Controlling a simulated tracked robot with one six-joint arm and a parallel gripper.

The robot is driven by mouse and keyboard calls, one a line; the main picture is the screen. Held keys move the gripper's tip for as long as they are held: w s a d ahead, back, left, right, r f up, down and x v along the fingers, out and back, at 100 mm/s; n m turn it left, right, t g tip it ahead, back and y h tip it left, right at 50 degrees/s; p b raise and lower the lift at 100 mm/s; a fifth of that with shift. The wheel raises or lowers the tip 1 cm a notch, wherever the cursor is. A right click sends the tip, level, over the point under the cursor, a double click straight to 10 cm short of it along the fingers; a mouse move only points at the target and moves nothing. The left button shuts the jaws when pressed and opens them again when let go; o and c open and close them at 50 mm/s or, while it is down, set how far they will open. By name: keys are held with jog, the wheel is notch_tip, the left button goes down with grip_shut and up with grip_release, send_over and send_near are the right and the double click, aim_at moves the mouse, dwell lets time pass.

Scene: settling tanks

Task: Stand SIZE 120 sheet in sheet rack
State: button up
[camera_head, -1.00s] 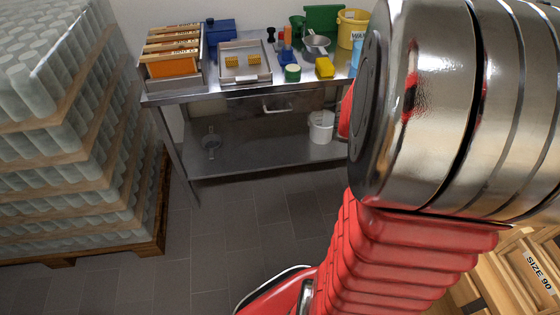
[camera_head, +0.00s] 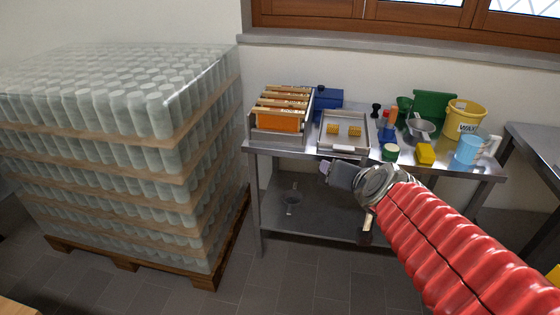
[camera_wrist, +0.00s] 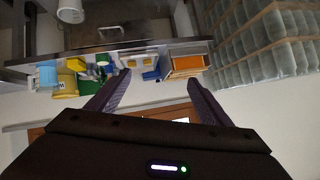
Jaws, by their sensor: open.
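My gripper (camera_head: 338,174) is in front of the steel table's front edge in the head view. In the wrist view my gripper (camera_wrist: 158,78) has two dark fingers spread wide with nothing between them. I cannot make out a SIZE 120 sheet or a sheet rack with that marking in either current view. A box of upright wooden frames (camera_head: 280,122) with an orange front stands at the left of the table. The frames' small top labels are too small to read surely. The box also shows in the upside-down wrist view (camera_wrist: 187,64).
The steel table (camera_head: 290,150) holds a tray with yellow blocks (camera_head: 345,150), a blue box (camera_head: 328,98), a yellow bucket (camera_head: 462,118), a blue jug (camera_head: 467,149) and a yellow block (camera_head: 426,154). A tall pallet of jars (camera_head: 150,150) stands left. Floor shows between pallet and table.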

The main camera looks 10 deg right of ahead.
jog(key=s+a+f+n+g+y, duration=0.2)
jog(key=s+a+n+g+y, duration=0.15)
jog(key=s+a, duration=0.45)
jog(key=s+a+f+n+g+h, duration=0.1)
jog(key=s+a+f+n+g, duration=0.1)
jog(key=s, duration=0.5)
jog(key=shift+s+a+f, duration=0.2)
jog(key=shift+s+a, duration=0.05)
jog(key=shift+s, duration=0.1)
jog(key=shift+n+h, duration=0.25)
